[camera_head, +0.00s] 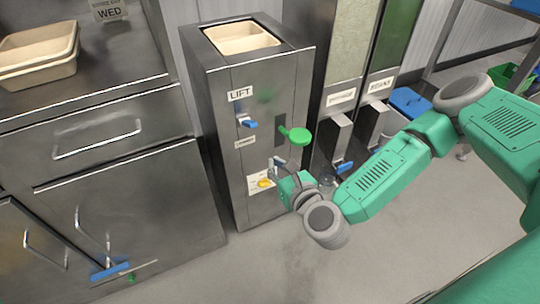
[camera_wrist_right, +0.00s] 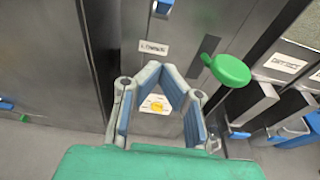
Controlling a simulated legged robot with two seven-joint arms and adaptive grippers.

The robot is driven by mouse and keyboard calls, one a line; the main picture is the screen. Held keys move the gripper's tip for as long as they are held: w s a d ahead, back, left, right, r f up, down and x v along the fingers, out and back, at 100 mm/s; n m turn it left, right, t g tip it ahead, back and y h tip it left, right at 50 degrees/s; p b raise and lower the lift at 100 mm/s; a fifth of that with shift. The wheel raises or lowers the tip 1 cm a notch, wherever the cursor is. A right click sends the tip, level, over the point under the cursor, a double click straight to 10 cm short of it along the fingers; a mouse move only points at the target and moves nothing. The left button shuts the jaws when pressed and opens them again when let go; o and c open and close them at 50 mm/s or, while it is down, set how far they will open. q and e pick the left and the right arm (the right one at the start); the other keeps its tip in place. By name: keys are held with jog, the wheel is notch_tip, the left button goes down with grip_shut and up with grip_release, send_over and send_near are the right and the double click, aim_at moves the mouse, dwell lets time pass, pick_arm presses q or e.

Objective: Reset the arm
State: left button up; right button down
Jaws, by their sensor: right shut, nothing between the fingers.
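My right gripper (camera_head: 279,163) is in front of the lower front of the steel lift cabinet (camera_head: 222,115), on my green arm coming in from the right. In the right wrist view its blue-padded fingers (camera_wrist_right: 161,68) are drawn together at the tips with nothing between them. A yellow button on a white label plate (camera_wrist_right: 158,106) shows through the gap between the fingers. A green round-ended lever (camera_head: 298,136) sticks out of the cabinet above and right of the gripper, apart from it. My left gripper is not in view.
A beige tray (camera_head: 240,37) sits in the cabinet top. A blue-tipped handle (camera_head: 247,122) is on its front. Tall dispensers (camera_head: 345,75) with chutes stand close on the right. Stacked beige trays (camera_head: 40,70) rest on the left counter. Floor in front is clear.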

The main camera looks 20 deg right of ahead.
jog(key=s+a+f+n+g+y+p, duration=0.1)
jog(key=s+a+f+n+g+y, duration=0.3)
jog(key=s+n, duration=0.5)
jog(key=s+a+f+n+g+y, duration=0.2)
jog(key=s+a+f+n+g, duration=0.4)
jog(key=n, duration=0.4)
jog(key=s+d+n+g+h, duration=0.2)
jog(key=s+d+n, duration=0.3)
jog(key=d+n, duration=0.3)
jog(key=s+d+n+g+h+p, duration=0.1)
jog(key=s+d+n+g+h, duration=0.2)
jog(key=s+d+n, duration=0.3)
jog(key=d+n+h, duration=0.1)
jog(key=d+n, duration=0.2)
jog(key=shift+h+p, duration=0.3)
jog(key=shift+h, duration=0.1)
jog(key=shift+a+f, duration=0.1)
